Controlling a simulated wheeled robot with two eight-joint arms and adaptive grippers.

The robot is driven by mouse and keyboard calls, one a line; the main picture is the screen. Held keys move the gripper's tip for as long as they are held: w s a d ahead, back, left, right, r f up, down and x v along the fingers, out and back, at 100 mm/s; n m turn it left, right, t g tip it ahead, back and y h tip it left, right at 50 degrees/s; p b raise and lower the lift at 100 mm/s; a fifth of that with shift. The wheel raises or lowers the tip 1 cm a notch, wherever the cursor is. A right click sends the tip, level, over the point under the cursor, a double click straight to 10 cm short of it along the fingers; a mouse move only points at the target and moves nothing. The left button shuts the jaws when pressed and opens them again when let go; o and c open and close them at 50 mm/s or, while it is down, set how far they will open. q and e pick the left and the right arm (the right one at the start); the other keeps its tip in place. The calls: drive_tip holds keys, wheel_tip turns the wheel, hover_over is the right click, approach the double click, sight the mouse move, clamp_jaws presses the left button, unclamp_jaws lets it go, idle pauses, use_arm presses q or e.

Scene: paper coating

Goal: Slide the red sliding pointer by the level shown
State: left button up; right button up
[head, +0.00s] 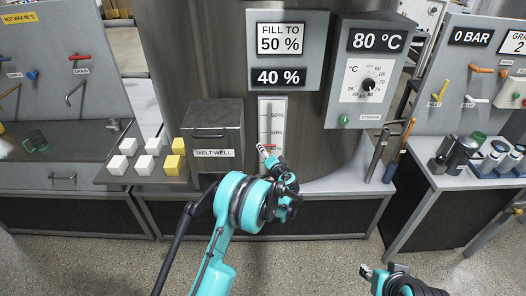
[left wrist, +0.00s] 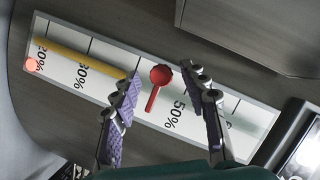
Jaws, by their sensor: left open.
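The red sliding pointer (left wrist: 160,76) sits on a white level gauge (left wrist: 62,73), between the 30% and 50% marks. A yellow level bar (left wrist: 80,58) runs from the low end to near the pointer. In the head view the gauge (head: 264,108) hangs below signs reading "FILL TO 50 %" (head: 280,38) and "40 %" (head: 279,77). My left gripper (left wrist: 163,88) is open, its fingers on either side of the pointer; contact cannot be told. In the head view my left gripper (head: 270,158) covers the lower gauge. My right gripper (head: 368,271) is low at the bottom; its fingers are unclear.
A grey melt well box (head: 212,125) stands left of the gauge, beside white and yellow cubes (head: 145,165). A dial panel (head: 367,75) reading 80 °C is on the right. Cups (head: 490,162) stand on the right bench. Open floor (head: 320,255) lies in front.

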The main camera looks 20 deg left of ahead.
use_arm(q)
drive_tip(key=v, duration=1)
drive_tip(key=shift+a+r, duration=0.1)
drive_tip(key=s+a+r+n+g+h, duration=0.1)
drive_tip(key=s+a+r+g+h, duration=0.15)
drive_tip(key=s+r, duration=0.35)
drive_tip(key=s+a+r+n+g+h, duration=0.1)
drive_tip(key=s+a+r, duration=0.2)
drive_tip(key=s, duration=0.5)
drive_tip(key=s+d+n+g+h, duration=0.1)
drive_tip(key=s+d+h, duration=0.1)
drive_tip(key=s, duration=1)
drive_tip(key=s+d+f+n+g+h, duration=0.1)
drive_tip(key=s+d+h, duration=0.2)
drive_tip(key=s, duration=0.9)
drive_tip(key=shift+n, duration=0.3)
